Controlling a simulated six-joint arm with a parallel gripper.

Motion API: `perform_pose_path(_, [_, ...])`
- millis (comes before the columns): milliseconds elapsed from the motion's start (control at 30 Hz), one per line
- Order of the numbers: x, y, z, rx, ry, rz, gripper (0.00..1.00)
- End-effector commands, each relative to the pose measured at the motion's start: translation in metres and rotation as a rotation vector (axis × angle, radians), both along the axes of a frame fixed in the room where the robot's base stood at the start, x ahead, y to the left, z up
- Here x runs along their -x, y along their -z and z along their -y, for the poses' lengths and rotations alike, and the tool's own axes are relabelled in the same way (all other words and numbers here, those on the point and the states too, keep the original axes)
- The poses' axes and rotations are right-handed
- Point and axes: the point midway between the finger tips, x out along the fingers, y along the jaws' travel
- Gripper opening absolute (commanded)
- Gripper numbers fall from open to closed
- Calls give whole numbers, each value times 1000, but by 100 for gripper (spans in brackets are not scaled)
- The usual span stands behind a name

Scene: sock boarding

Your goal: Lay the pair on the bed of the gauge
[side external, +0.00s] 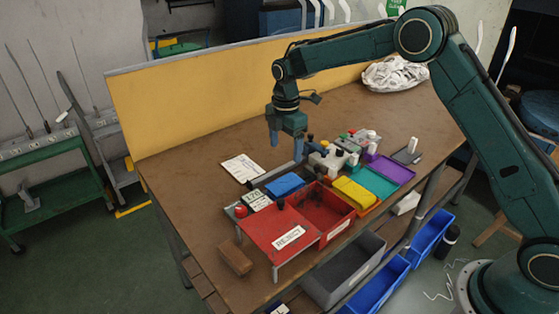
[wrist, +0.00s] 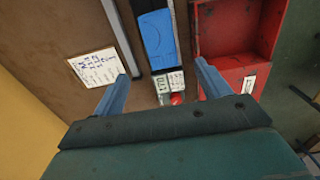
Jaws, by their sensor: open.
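A blue folded piece (side external: 285,184), which looks like the pair of socks, lies flat on the gauge. It also shows in the wrist view (wrist: 157,38), with a dark bar along its left side and a pale strip along its right. The gauge (side external: 256,201) has a small pale numbered display (wrist: 168,82) and a red knob (wrist: 177,99) at its near end. My gripper (side external: 286,148) is open and empty, pointing down above the gauge. In the wrist view its two blue fingers (wrist: 161,75) stand apart on either side of the gauge, clear of the blue piece.
A red tray (side external: 337,227) and a red stand with a REJECT label (side external: 289,238) are at the front. A written sheet (side external: 242,168) lies left of the gauge. Yellow, teal and purple trays (side external: 392,169) stand right. A brown block (side external: 235,262) sits near the front edge.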

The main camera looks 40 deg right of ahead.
Motion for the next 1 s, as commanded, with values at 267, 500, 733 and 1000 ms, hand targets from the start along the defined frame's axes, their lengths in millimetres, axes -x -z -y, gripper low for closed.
perform_pose_path(267, [0, 0, 0, 0, 0, 0, 76])
perform_pose_path(500, [5, -13, 1, -1, 35, 14, 76])
perform_pose_path(733, [28, -57, 6, -8, 167, 58, 76])
perform_pose_path(1000, [78, -118, 13, -31, 396, 126, 76])
